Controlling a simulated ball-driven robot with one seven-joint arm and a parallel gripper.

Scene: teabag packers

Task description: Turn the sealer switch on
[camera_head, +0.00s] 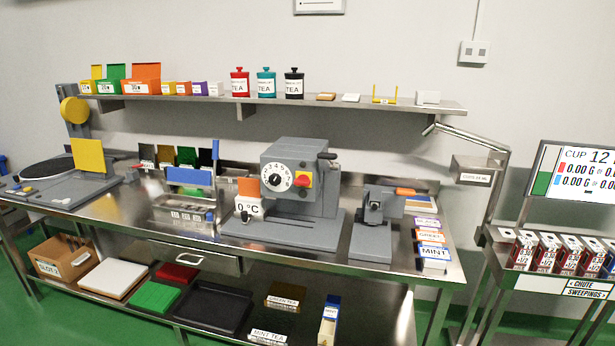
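A grey machine (290,155) stands on the steel bench near the middle of the view; it appears to be the sealer. The switch's position is too small to read. A dark lever (327,156) sticks out at the upper right. My gripper is not in view.
A smaller grey device with an orange handle (404,191) stands right of the machine, beside labelled boxes (430,238). A blue-topped rack (189,176) stands left. A wall shelf (180,97) with tins hangs above. A lamp arm (465,137) rises at the right. Green floor shows below.

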